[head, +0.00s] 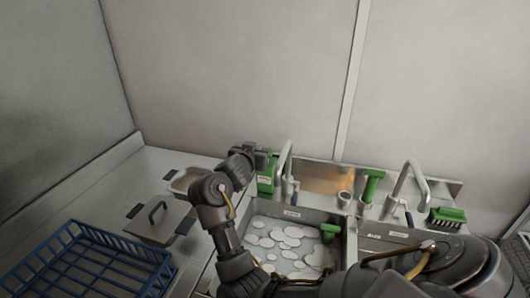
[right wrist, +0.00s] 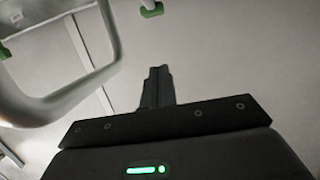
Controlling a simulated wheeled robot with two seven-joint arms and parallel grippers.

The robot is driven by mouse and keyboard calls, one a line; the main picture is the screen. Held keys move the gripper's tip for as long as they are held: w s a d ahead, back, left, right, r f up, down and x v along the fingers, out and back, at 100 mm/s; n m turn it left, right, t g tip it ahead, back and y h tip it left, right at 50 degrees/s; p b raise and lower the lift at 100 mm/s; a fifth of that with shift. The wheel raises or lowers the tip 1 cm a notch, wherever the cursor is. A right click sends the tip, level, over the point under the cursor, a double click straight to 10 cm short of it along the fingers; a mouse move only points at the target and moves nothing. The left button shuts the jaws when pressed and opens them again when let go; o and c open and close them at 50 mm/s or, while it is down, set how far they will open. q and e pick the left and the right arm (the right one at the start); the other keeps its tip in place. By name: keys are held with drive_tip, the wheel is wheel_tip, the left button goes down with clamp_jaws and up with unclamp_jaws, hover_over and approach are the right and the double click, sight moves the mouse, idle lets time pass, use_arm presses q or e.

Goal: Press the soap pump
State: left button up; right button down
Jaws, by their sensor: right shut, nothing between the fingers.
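A green box-like dispenser with a pale label (head: 265,184), which looks like the soap pump, stands at the back left of the sink, beside a faucet. Its top is partly hidden by my right gripper. My right arm reaches across the front of the sink and bends up. Its dark gripper (head: 262,156) is over or just in front of the dispenser's top; I cannot tell whether they touch. In the right wrist view, the fingers (right wrist: 157,86) are shut together with nothing between them. The dispenser is not clearly seen there. My left gripper is not in view.
A faucet spout (right wrist: 75,105) is close on the left of the right wrist view. The sink basin (head: 262,209) holds foamy water and a green-handled item (head: 330,232). A blue rack (head: 150,258), a lidded pan (head: 158,222), another faucet (head: 408,185) and a green brush (head: 447,215) surround it.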

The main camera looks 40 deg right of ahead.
drive_tip(key=p+x, duration=0.2)
drive_tip(key=x, duration=0.7)
drive_tip(key=shift+w+d, duration=0.15)
drive_tip(key=shift+d, duration=0.25)
wheel_tip(320, 180, down, 3)
drive_tip(key=shift+w+d+r+p, duration=0.1)
drive_tip(key=shift+r+p, duration=0.15)
drive_tip(key=shift+p, duration=0.15)
drive_tip(key=shift+f, duration=0.85)
